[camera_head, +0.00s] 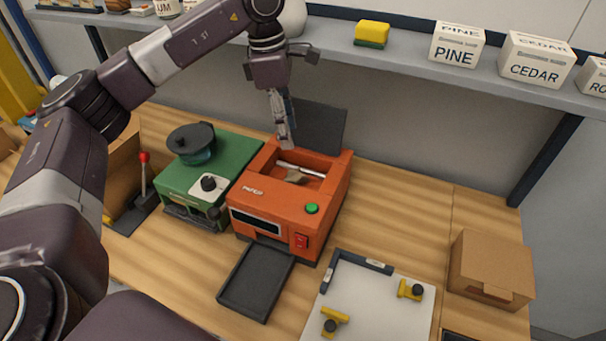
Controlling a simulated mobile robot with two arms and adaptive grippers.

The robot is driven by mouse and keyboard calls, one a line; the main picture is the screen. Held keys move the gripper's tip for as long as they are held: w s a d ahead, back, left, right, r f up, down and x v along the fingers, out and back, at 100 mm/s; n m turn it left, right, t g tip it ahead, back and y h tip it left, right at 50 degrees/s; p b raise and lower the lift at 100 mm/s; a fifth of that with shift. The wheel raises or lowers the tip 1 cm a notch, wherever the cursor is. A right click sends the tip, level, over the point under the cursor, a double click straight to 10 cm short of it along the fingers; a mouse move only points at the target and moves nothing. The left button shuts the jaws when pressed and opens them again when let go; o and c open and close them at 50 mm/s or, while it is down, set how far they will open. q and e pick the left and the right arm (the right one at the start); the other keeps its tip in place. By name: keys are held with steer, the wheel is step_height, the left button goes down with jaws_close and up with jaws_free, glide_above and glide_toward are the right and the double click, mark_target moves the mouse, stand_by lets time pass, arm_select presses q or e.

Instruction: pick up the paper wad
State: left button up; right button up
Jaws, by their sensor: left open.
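A small crumpled greyish-tan piece, which looks like the paper wad (296,177), lies inside the open top of an orange machine (262,206), beside a pale roller bar (300,169). The machine's dark lid (320,126) stands raised at its back. My left gripper (287,142) points down over the back left of the machine's opening. It is open and holds nothing I can see; its fingers look narrow from this side. It appears apart from the wad, but the exact height gap is hard to tell. My right gripper is not in view.
A green machine (232,164) with a dark-lidded hopper stands close on the left. A black tray (256,281) lies in front. A white board with yellow clamps (375,300) and a cardboard box (491,270) are at right. A grey shelf (400,73) runs behind.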

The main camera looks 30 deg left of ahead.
arm_select(q)
steer(key=b, duration=0.5)
glide_above(296, 171)
steer(key=a, duration=0.1)
steer(key=f, duration=0.6)
steer(key=shift+s+a, duration=0.15)
steer(key=shift+s, duration=0.2)
steer(key=shift+f, duration=0.8)
steer(key=f+p, duration=0.1)
steer(key=f, duration=0.1)
steer(key=d+f+p, duration=0.1)
steer(key=f, duration=0.1)
steer(key=w+f+p, duration=0.1)
steer(key=shift+d+f, duration=0.15)
steer(key=shift+f, duration=0.25)
steer(key=shift+c, duration=0.3)
steer(key=c, duration=0.4)
